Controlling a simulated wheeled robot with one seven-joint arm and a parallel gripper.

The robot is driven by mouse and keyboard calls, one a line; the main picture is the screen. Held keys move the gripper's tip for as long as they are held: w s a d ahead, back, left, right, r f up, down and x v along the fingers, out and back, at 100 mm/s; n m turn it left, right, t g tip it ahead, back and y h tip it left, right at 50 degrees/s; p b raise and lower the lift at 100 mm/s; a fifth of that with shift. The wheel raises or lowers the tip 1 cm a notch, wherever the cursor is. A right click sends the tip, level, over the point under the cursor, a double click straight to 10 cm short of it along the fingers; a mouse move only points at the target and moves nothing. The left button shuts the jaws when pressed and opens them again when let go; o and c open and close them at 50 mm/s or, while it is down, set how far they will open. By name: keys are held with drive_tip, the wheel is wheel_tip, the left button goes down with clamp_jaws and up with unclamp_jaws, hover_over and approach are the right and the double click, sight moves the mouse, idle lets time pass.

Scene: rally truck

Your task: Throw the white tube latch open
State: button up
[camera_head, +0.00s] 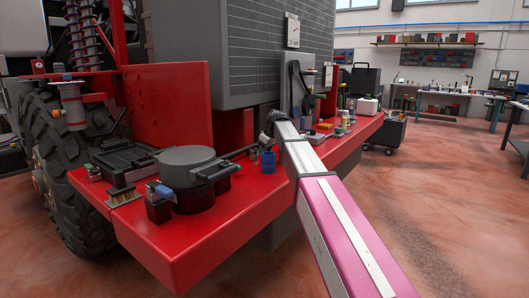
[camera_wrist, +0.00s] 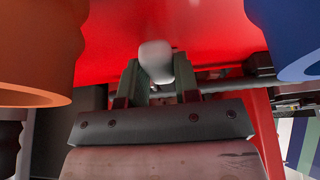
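A white rounded knob (camera_wrist: 155,58), probably the end of the white tube latch, shows in the wrist view against a red surface. My gripper (camera_wrist: 157,76) has its two green-grey fingers parted, one on each side of the knob. Whether the fingers press on it or stand clear cannot be told. In the head view my purple and white arm reaches over the red truck deck (camera_head: 215,232). My gripper's fingers and the latch cannot be made out there.
An orange round thing (camera_wrist: 38,50) and a blue one (camera_wrist: 293,38) flank my gripper in the wrist view. On the deck stand a grey lidded pot (camera_head: 187,165), a blue can (camera_head: 268,162) and a white canister (camera_head: 368,105). Open floor lies at the right.

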clamp_jaws()
drive_tip(key=shift+r, duration=0.1)
drive_tip(key=r+g+h, duration=0.1)
drive_tip(key=w+g+h, duration=0.1)
drive_tip(key=h, duration=0.1)
drive_tip(key=shift+a+r, duration=0.4)
drive_tip(key=shift+w+a+r+g+h, duration=0.1)
drive_tip(key=shift+a+r+g+h, duration=0.25)
drive_tip(key=shift+g+h, duration=0.4)
drive_tip(key=shift+w+a+r+g+h, duration=0.1)
drive_tip(key=shift+a+r+g+h, duration=0.15)
drive_tip(key=shift+g+h, duration=0.5)
drive_tip(key=shift+r+h, duration=0.1)
drive_tip(key=shift+h, duration=0.2)
